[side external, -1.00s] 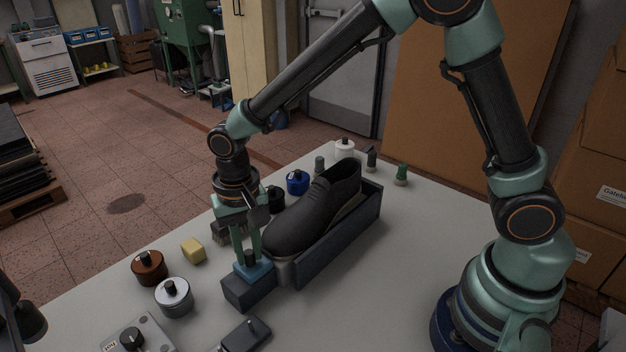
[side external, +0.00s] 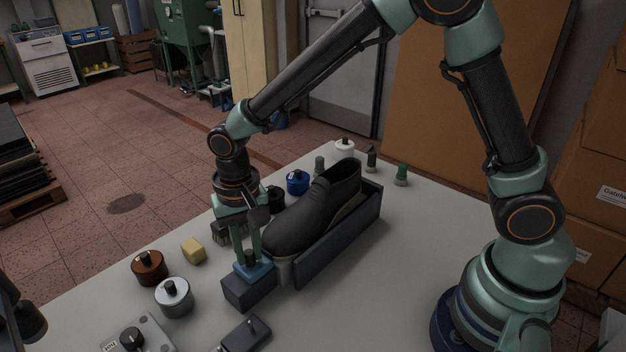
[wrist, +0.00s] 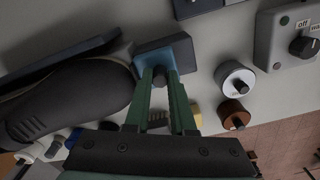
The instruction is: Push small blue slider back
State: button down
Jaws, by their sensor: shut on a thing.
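A brown pot (side external: 149,268), a silver pot (side external: 174,297) and a yellow block (side external: 194,251) stand to the left. A blue pot (side external: 297,182) and several small knobbed items are at the back. A control box with a dial (side external: 132,340) is at the front. The table right of the holder is clear.

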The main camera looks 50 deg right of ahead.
jog(key=shift+r, duration=0.1)
jog(key=shift+a, duration=1.65)
jog(key=c, duration=1)
grip_release()
jog(key=shift+c, duration=0.2)
notch_tip(320, 180, up, 12)
